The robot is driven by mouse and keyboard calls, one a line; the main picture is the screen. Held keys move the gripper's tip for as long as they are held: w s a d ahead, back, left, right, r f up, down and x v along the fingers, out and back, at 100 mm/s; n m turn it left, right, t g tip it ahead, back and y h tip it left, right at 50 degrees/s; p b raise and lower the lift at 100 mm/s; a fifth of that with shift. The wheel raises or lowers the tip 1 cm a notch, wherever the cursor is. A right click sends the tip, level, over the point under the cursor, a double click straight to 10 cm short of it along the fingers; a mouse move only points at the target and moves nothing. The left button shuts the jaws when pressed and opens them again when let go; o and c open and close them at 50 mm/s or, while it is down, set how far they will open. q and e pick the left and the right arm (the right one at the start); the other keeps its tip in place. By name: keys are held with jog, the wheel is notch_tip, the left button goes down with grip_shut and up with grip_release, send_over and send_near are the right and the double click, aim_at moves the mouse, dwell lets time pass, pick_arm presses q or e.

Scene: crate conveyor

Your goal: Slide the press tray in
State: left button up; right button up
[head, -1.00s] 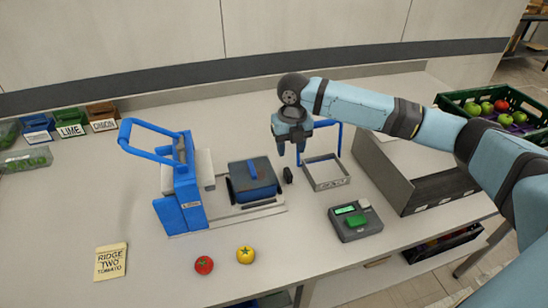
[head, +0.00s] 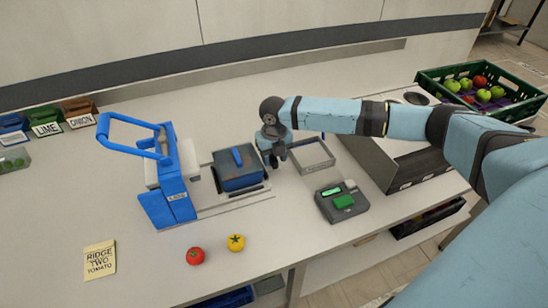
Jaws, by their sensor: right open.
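The press (head: 172,185) is blue and white with a raised blue loop handle, and stands left of centre on the counter. Its tray (head: 238,184), a dark box with a blue bar on top, sits on a pale slide plate (head: 212,209) to the right of the press body. My right gripper (head: 272,160) points down at the tray's right side, its fingers beside the tray's right end. It is open, and its fingers partly hide the tray's end, so I cannot tell if they touch it. My left gripper is not in view.
A wire-edged frame tray (head: 312,168) is just right of the gripper. A red tomato (head: 195,256), a yellow one (head: 236,242) and a label card (head: 100,260) lie in front. A green crate (head: 440,88) of fruit is at right.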

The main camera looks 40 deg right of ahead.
aim_at(230, 162)
jog(key=shift+f, duration=0.4)
grip_shut()
jog(key=shift+w+a+r, duration=0.1)
jog(key=shift+a, duration=0.3)
jog(key=w+a+p, duration=0.1)
jog(key=a, duration=0.3)
jog(key=w+a+p, duration=0.1)
jog(key=a, duration=0.3)
jog(key=w+a+p, duration=0.1)
jog(key=a, duration=0.3)
grip_release()
